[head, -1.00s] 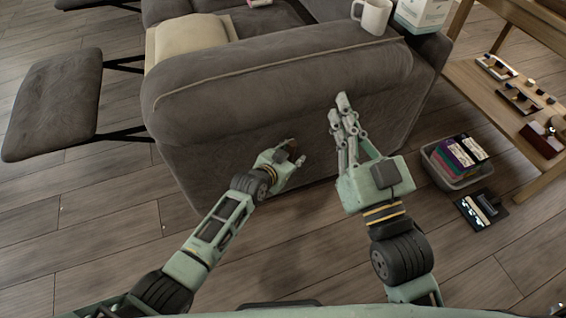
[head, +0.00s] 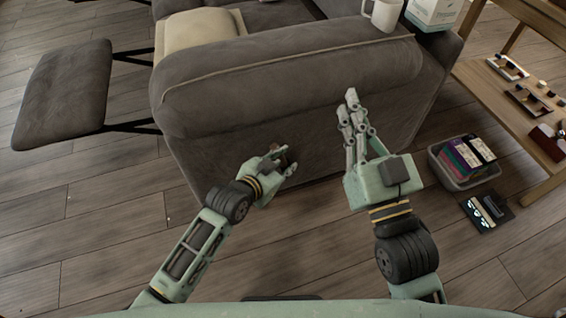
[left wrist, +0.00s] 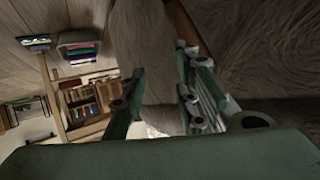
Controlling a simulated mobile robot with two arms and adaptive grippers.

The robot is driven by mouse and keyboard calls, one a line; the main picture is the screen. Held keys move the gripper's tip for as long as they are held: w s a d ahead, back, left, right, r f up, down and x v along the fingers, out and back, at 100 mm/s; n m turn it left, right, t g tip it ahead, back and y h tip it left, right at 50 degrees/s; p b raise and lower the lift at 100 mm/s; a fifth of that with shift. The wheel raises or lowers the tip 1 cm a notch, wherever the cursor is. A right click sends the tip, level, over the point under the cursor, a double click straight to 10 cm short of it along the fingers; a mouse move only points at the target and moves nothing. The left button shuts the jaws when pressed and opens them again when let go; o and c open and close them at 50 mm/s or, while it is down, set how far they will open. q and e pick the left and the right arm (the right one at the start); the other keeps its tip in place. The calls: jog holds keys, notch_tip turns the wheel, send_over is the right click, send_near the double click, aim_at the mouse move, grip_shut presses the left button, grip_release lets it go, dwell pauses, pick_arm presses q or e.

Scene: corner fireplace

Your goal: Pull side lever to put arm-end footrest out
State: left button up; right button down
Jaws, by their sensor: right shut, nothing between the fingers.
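The grey sofa's near arm (head: 290,85) faces me, with its flat side panel (head: 215,155) below. The arm-end footrest (head: 65,95) stands out at the left on dark metal bars. My left gripper (head: 283,160) is low in front of the side panel. Its fingers are apart in the left wrist view (left wrist: 160,95). A small dark brown piece (head: 290,154), perhaps the side lever, shows at these fingertips; I cannot tell whether they touch it. My right gripper (head: 352,118) is shut and empty, fingers pointing up in front of the panel's right part.
A white mug (head: 384,14) and a white box (head: 432,12) stand on the sofa at the top right. A grey bin (head: 463,178) with colourful cases and a dark tray (head: 487,211) lie on the floor at right, near a wooden shelf (head: 490,80). The floor at lower left is clear.

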pick_arm(q)
jog(key=shift+a, duration=0.1)
